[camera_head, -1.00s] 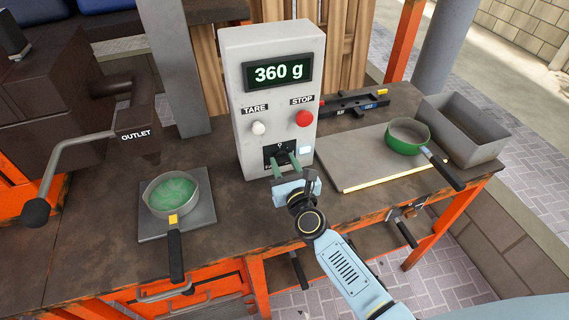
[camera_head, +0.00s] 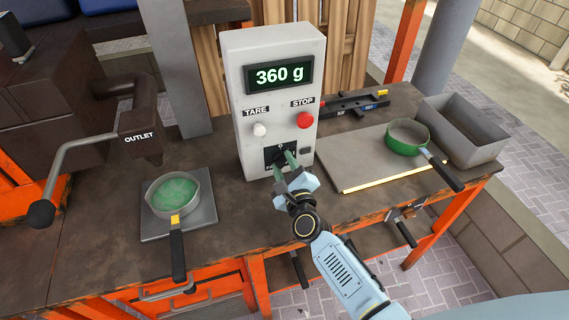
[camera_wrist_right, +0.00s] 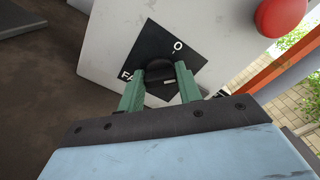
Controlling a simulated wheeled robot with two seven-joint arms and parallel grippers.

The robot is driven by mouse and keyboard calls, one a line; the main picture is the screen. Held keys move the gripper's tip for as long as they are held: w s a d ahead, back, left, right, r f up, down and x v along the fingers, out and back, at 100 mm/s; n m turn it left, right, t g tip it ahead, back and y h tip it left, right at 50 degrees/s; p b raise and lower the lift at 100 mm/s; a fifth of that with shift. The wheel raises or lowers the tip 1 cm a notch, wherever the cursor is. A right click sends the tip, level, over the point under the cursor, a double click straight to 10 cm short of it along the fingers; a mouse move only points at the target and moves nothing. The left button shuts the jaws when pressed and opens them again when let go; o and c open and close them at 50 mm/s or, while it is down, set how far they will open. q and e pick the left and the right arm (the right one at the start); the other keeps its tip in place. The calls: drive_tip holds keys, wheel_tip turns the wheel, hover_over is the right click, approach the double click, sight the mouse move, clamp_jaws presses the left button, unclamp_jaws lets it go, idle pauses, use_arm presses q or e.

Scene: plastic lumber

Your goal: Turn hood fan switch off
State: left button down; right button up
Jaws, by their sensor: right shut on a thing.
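The black fan switch knob (camera_wrist_right: 158,69) sits on a dark plate (camera_wrist_right: 186,52) low on the front of the white control box (camera_head: 280,52). A "0" shows above the knob, and a partly hidden label starting "FA" is at its left. My right gripper (camera_head: 284,160) is shut on the knob, with a green finger on each side of it in the right wrist view (camera_wrist_right: 161,77). The gripper is tilted, and the fingers hide part of the plate. My left gripper is not in view.
A pan with green contents (camera_head: 173,194) stands at left, and a green pan (camera_head: 407,138) at right near a grey bin (camera_head: 462,130).

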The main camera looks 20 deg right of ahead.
drive_tip(key=n+p, duration=0.1)
drive_tip(key=n, duration=0.3)
drive_tip(key=shift+n, duration=0.3)
drive_tip(key=shift+f+n+p, duration=0.1)
drive_tip(key=shift+n+p, duration=0.3)
drive_tip(key=shift+n, duration=1.6)
drive_tip(key=o, duration=1)
drive_tip(key=shift+s, duration=0.15)
drive_tip(key=s, duration=1.3)
drive_tip(key=shift+d, duration=0.2)
drive_tip(key=shift+n, duration=0.3)
